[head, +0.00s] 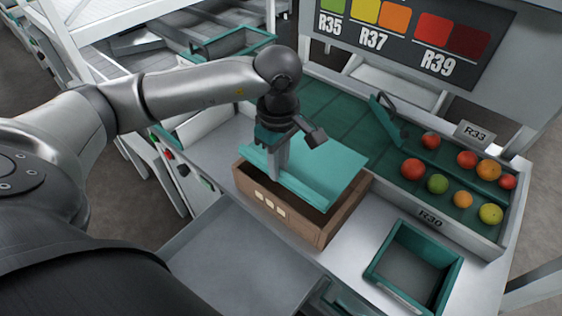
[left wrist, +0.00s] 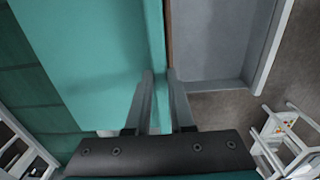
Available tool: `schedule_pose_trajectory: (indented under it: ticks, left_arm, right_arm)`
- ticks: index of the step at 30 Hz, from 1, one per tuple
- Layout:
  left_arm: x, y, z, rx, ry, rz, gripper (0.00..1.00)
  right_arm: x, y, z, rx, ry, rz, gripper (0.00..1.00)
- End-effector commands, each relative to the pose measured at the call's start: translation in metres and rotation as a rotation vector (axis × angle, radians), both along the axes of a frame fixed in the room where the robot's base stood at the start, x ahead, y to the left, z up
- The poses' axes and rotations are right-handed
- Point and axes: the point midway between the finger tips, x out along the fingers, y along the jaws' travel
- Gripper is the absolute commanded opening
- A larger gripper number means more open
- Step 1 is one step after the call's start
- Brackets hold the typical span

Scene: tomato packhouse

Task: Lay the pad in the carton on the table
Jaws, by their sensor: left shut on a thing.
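The teal pad (head: 325,169) is above the open top of the brown carton (head: 323,230) on the table (head: 213,147). My left gripper (head: 281,172) points down and is shut on the pad's near raised edge. The pad covers much of the carton's opening; part of the dark inside shows at the near right. I cannot tell whether the pad touches the carton's walls. In the left wrist view the pad (left wrist: 95,60) fills the left side, its edge between the fingers (left wrist: 162,85). My right gripper is not in view.
An empty teal-rimmed bin (head: 374,272) stands right of the carton. A grey lower surface (head: 235,255) lies in front. A colour board (head: 415,35) stands at the back.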

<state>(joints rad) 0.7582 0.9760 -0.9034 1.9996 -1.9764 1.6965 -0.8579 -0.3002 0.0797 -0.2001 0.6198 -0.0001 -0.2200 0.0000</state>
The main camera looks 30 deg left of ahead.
Motion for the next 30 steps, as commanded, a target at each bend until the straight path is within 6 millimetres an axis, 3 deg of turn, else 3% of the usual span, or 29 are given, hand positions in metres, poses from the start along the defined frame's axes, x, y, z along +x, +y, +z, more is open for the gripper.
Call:
schedule_pose_trajectory:
  ticks: [18,30]
  left_arm:
    - [0.0,-0.001,-0.055,-0.001,0.0,-0.003,0.0]
    - [0.0,0.0,-0.057,-0.001,0.0,-0.003,0.0]
  right_arm:
    - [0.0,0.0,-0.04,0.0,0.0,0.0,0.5]
    - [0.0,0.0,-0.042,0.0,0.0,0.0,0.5]
